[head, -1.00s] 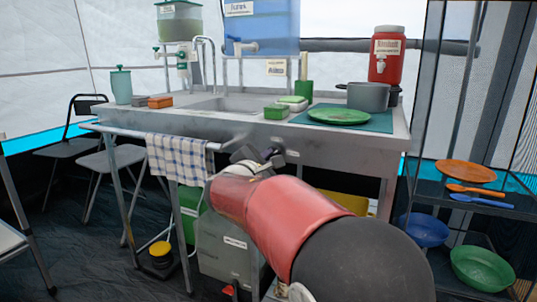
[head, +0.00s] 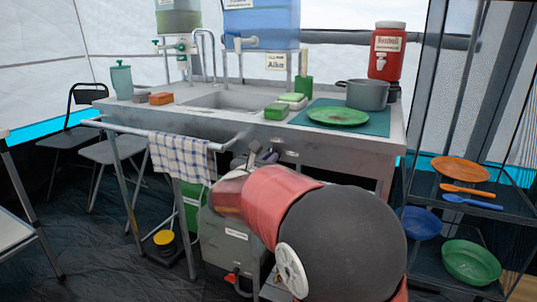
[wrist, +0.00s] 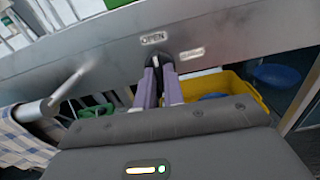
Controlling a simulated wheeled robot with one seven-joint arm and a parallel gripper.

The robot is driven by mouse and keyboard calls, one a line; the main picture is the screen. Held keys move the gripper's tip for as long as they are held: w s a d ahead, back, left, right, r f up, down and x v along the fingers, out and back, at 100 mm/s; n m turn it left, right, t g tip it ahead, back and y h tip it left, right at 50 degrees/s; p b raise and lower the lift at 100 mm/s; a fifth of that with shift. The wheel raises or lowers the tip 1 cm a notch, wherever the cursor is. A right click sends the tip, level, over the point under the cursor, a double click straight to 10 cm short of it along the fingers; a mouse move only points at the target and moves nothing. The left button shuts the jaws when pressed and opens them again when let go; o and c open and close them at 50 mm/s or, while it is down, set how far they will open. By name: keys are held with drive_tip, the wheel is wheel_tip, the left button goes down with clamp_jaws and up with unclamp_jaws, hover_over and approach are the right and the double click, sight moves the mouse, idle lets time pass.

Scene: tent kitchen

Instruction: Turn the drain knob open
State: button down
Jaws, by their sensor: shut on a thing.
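The drain knob (wrist: 158,52) is a small dark knob on the grey front panel of the sink unit (head: 230,122). In the wrist view it sits just below the OPEN label (wrist: 154,38), with a second, unreadable label (wrist: 192,53) to its right. A pale mark on the knob points roughly up toward OPEN. My gripper (wrist: 158,72) has its two purple fingers on either side of the knob and is shut on it. In the head view my gripper (head: 264,156) is at the front panel, and the knob is hard to make out there.
A towel rail (head: 150,134) with a checked towel (head: 182,158) juts out left of my gripper. A yellow bin (wrist: 235,92) is below the panel. A shelf rack with plates (head: 460,170) stands at the right. Dishes and a pot (head: 367,95) stand on the counter.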

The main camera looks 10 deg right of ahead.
drive_tip(key=shift+f+n, duration=0.1)
drive_tip(key=shift+n, duration=0.2)
drive_tip(key=c, duration=1.5)
unclamp_jaws()
drive_tip(key=v, duration=0.8)
drive_tip(key=shift+w, duration=0.1)
